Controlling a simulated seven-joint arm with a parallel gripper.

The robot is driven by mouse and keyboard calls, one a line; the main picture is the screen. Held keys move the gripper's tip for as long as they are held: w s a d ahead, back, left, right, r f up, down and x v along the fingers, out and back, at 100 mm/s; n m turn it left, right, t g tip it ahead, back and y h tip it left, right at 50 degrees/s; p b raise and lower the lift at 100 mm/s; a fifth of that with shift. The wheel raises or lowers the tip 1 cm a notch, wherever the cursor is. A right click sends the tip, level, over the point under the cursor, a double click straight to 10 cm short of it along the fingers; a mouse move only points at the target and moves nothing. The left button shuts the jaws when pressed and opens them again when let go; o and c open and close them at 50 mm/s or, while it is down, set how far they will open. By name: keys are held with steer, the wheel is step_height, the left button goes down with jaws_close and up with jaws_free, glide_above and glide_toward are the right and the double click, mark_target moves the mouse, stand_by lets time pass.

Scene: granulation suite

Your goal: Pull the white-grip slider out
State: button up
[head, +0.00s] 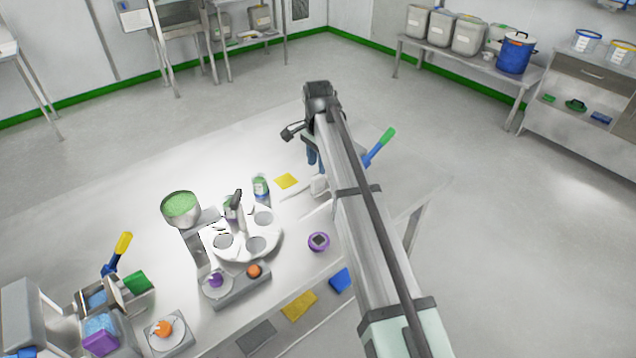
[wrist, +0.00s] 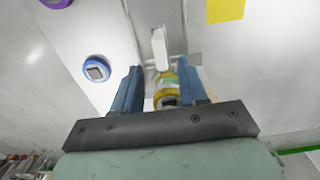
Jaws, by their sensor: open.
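The slider's white grip (wrist: 160,48) shows in the wrist view as a pale upright block. It sits in line with a narrow grey track on the table. In the head view the white grip (head: 318,185) stands near the table's right part, just left of my arm. My gripper (head: 312,156) is above the table and a little behind the grip in that view. In the wrist view my gripper (wrist: 160,66) has its blue fingers apart, with the near end of the grip between their tips in the picture. I cannot tell the height gap. Nothing is held.
A yellow-green round-ended thing (wrist: 167,88) shows between the fingers, nearer the palm. A blue lever with a green end (head: 380,147) rises right of my arm. A white turntable (head: 268,238) stands left.

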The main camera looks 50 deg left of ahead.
mark_target(318, 176)
step_height(318, 176, down, 8)
steer(key=shift+f, duration=0.15)
stand_by(0.3)
steer(key=shift+c, duration=0.2)
jaws_close()
stand_by(0.4)
